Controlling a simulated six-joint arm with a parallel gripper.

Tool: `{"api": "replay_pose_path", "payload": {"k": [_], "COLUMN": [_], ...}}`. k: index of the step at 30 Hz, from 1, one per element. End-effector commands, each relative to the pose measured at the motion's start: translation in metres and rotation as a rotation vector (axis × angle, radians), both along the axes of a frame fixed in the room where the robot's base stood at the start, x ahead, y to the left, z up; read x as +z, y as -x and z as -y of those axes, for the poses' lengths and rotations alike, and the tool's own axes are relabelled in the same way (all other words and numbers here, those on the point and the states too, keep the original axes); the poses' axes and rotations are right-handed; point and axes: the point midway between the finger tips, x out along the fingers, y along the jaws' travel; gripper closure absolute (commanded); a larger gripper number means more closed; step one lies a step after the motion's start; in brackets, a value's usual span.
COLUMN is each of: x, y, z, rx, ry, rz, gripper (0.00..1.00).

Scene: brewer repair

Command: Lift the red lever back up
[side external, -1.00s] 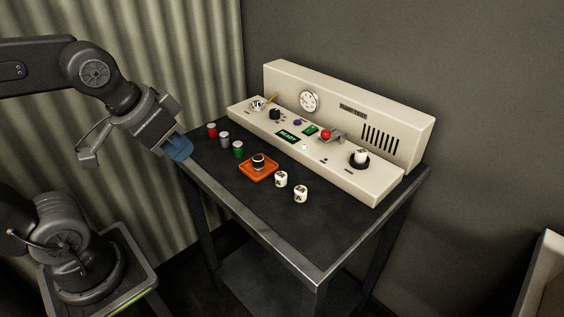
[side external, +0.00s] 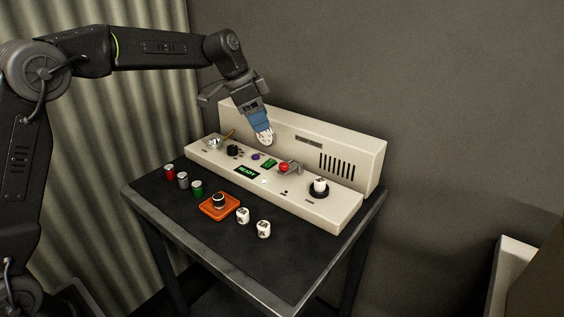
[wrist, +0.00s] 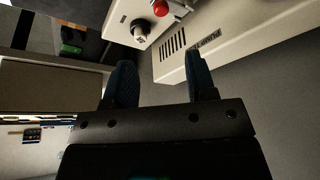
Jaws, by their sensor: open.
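The red lever's round knob (side external: 284,167) sits low near the panel's top face, in front of a grey metal bracket (side external: 297,168). In the wrist view the red knob (wrist: 160,8) shows at the top edge, partly cut off. My gripper (side external: 262,126) is above the back of the cream brewer panel (side external: 322,201), over the gauge and up and left of the lever, not touching it. In the wrist view my gripper (wrist: 162,80) has its two blue fingers spread wide with nothing between them.
The upright back wall (side external: 362,155) rises behind the lever.

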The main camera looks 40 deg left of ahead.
Motion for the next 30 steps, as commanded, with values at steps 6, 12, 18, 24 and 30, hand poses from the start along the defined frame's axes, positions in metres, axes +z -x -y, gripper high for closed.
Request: {"api": "replay_pose_path", "payload": {"k": [6, 12, 18, 24, 30], "x": [-0.017, -0.054, -0.091, -0.118, -0.128], "y": [-0.007, -0.017, -0.028, -0.036, -0.039], "z": [0.004, 0.015, 0.026, 0.033, 0.037], "rx": [-0.007, -0.008, -0.008, -0.006, -0.006], "ry": [0.002, 0.000, 0.000, 0.001, -0.001], "rz": [-0.002, -0.004, -0.003, -0.002, 0.001], "gripper": [0.49, 0.49, 0.49, 0.49, 0.49]}}
